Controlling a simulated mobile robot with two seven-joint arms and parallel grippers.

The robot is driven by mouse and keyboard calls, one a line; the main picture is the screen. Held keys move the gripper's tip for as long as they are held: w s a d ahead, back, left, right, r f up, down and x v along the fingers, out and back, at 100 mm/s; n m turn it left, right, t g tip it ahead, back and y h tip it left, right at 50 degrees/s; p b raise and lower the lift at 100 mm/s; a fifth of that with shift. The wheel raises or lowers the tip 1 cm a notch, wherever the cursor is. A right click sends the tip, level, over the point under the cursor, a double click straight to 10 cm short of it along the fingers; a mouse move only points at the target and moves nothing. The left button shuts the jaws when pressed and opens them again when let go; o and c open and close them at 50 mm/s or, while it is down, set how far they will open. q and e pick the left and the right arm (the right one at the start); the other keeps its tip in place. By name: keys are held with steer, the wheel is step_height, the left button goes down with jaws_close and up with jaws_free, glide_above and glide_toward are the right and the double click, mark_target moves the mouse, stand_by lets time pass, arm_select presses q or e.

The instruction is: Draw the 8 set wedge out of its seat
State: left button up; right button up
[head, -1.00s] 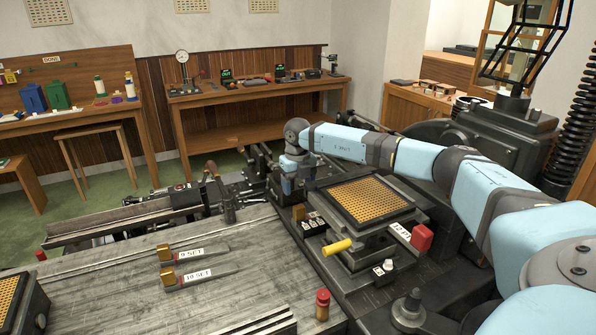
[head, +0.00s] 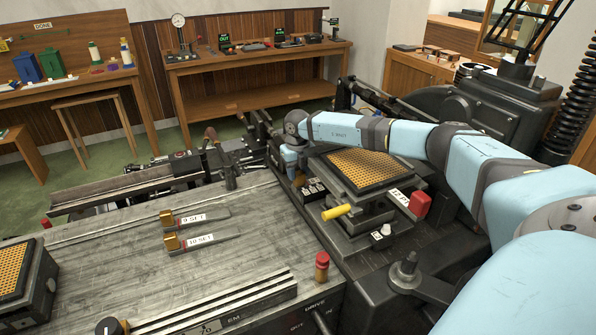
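Two wedges with brass blocks at their ends lie on the grey metal bed, the 9 set wedge (head: 196,217) and the 10 set wedge (head: 202,240). I cannot read an 8 set label anywhere. A small brass block (head: 299,180) shows at the near left of the machine's matrix case, beside small labelled parts; it may be the 8 set wedge's end. My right gripper (head: 294,172) points down right at this block. Its fingers are too small and hidden to tell whether they are open, shut or touching it. My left gripper is out of view.
The gold-topped matrix case (head: 368,167) stands right of my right gripper, with a yellow handle (head: 337,212) and a red knob (head: 420,203) near it. A red-capped post (head: 321,267) stands at the bed's edge.

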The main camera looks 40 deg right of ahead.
steer(key=c, duration=0.4)
steer(key=shift+o, duration=0.2)
steer(key=shift+w+a+p, duration=0.15)
steer(key=shift+w+a, duration=0.1)
steer(key=shift+a, duration=0.45)
steer(key=shift+w+a+p, duration=0.2)
steer(key=shift+a, duration=0.55)
steer(key=shift+w+a+p, duration=0.15)
steer(key=shift+w+a, duration=0.1)
steer(key=shift+a, duration=0.45)
steer(key=o, duration=1.1)
step_height(320, 180, up, 14)
steer(key=b, duration=0.1)
steer(key=shift+f, duration=0.1)
